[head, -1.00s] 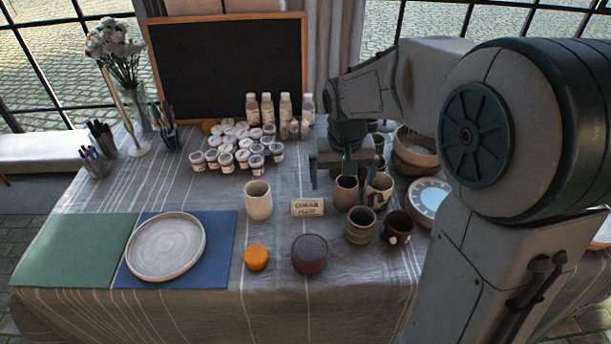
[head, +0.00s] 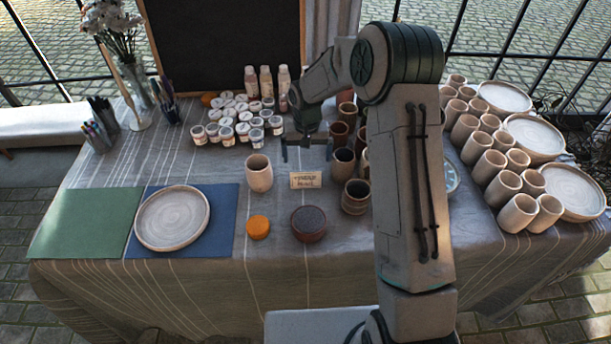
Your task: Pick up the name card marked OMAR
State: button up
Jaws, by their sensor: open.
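A small tan name card (head: 306,180) stands on the table between a pale cup and darker cups; its dark lettering is too small to read for sure. My gripper (head: 306,154) is open and empty, with its two fingers spread left and right. In the picture it shows just above the card, apart from it. How high it is over the table I cannot tell.
A pale cup (head: 259,174) stands left of the card. A brown cup (head: 343,165) and a banded cup (head: 356,197) stand right. An orange pot (head: 258,227) and a dark round pot (head: 309,223) are in front. Paint jars (head: 227,132) crowd behind.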

aim_at(306, 177)
jog(key=shift+s+a+f+p, duration=0.1)
jog(key=shift+f+p, duration=0.35)
jog(key=shift+f, duration=1.5)
jog(key=shift+s+a+f+p, duration=0.1)
jog(key=shift+f+p, duration=0.35)
jog(key=shift+f, duration=1.5)
jog(key=shift+c, duration=0.3)
jog(key=c, duration=0.7)
